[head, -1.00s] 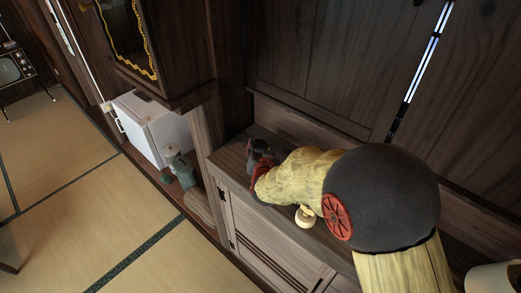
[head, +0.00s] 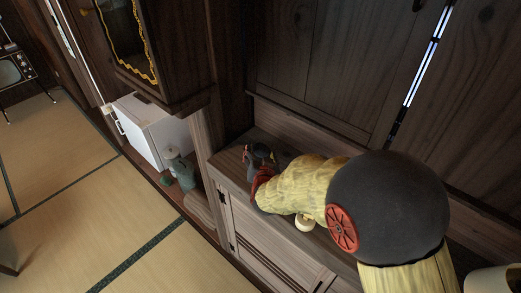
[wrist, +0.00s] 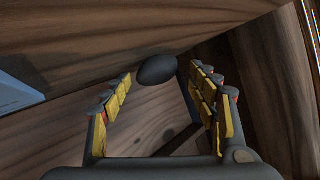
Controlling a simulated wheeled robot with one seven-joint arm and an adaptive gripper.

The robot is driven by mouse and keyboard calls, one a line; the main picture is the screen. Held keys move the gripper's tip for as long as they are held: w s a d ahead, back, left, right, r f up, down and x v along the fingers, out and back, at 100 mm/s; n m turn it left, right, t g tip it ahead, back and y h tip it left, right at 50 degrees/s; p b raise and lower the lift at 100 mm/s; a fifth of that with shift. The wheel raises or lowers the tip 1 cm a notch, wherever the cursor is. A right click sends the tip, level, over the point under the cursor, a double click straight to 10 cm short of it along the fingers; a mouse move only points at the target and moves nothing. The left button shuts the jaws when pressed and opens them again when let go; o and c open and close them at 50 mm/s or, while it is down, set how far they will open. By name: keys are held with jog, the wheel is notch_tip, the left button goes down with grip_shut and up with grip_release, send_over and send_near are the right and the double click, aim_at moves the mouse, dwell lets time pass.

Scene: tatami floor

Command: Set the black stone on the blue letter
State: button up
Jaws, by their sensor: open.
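The black stone (wrist: 157,70) is a smooth dark oval in the wrist view. It shows between the tips of my gripper (wrist: 160,76), nearer the left finger. The fingers are apart, with a gap beside the stone on the right, and I cannot tell whether either touches it. A pale blue flat piece, seemingly the blue letter (wrist: 14,95), lies at the left edge of the wrist view, partly out of frame. In the head view my gripper (head: 262,157) is low over the cabinet top; the stone and letter cannot be made out there.
The wooden cabinet top (head: 232,162) runs along a dark panelled wall. A small pale round object (head: 305,223) is by my arm. A white box-like cabinet (head: 150,130) and a grey-green figure (head: 182,170) stand to the left. The tatami floor (head: 70,190) is mostly clear.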

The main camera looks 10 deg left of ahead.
jog(key=v, duration=0.2)
jog(key=p+v, duration=0.1)
jog(key=v, duration=0.3)
jog(key=shift+w+d+r, duration=0.25)
jog(key=shift+w+r, duration=0.05)
jog(key=shift+r, duration=0.1)
jog(key=shift+d+r, duration=0.2)
jog(key=shift+r, duration=0.05)
jog(key=s+d+r+n+g, duration=0.1)
jog(key=s+d+r+g, duration=0.1)
jog(key=s+d+r, duration=0.4)
jog(key=s+d+r+g, duration=0.1)
jog(key=d+r+g, duration=0.1)
jog(key=d+r, duration=0.4)
jog(key=s+d+g+h, duration=0.1)
jog(key=s+d+g, duration=0.1)
jog(key=s+d, duration=0.6)
jog(key=s+d+r+g+h, duration=0.1)
jog(key=s+d+g+h, duration=0.1)
jog(key=s+d, duration=0.7)
jog(key=s, duration=0.6)
jog(key=shift+d, duration=0.25)
